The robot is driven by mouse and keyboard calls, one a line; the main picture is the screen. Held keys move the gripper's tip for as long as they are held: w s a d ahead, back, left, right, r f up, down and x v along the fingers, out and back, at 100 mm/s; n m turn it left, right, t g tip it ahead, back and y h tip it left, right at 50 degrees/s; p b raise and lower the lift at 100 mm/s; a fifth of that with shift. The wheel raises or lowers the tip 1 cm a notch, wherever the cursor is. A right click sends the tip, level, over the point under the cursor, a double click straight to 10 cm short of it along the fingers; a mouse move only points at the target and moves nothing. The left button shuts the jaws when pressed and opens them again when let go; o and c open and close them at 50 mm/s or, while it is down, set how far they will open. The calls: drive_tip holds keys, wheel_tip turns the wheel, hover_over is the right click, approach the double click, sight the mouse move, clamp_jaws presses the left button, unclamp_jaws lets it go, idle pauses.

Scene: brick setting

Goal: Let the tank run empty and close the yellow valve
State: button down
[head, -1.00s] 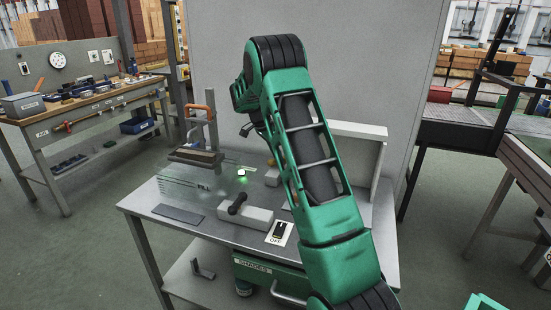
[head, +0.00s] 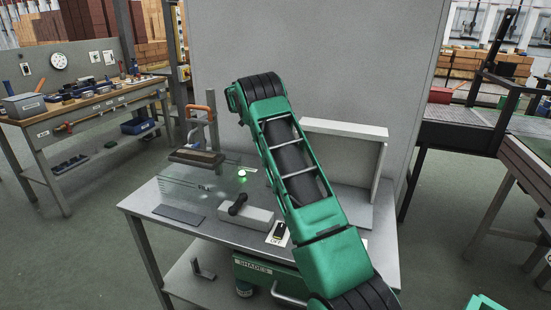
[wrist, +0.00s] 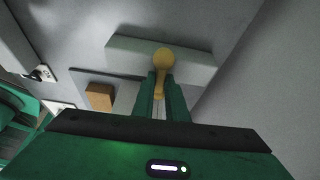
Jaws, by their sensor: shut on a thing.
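In the wrist view, the yellow valve (wrist: 162,57) has a round knob and a narrow handle on a long pale block (wrist: 120,50). My gripper (wrist: 161,84) is shut on the handle, with one green finger on each side. In the head view, my arm hides the yellow valve and my gripper. A clear tank (head: 180,188) stands at the left of the grey bench; its water level is too faint to tell. A green light (head: 242,174) glows beside it.
A black lever (head: 238,204) sits on a grey block on the grey bench (head: 150,207). A switch plate marked OFF (head: 277,235) is near the front. An upright grey panel (head: 345,165) stands at the back right. The wrist view shows an orange-brown block (wrist: 100,97).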

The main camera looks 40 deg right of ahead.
drive_tip(key=shift+w+r+m, duration=0.15)
drive_tip(key=shift+r+m, duration=0.05)
drive_tip(key=shift+m, duration=0.1)
idle(0.4)
drive_tip(key=c, duration=1.8)
unclamp_jaws()
drive_tip(key=shift+o, duration=0.2)
drive_tip(key=shift+f, duration=0.1)
drive_tip(key=v, duration=1)
drive_tip(key=shift+w+r, duration=0.25)
drive_tip(key=shift+r, duration=0.1)
drive_tip(key=shift+d, duration=0.15)
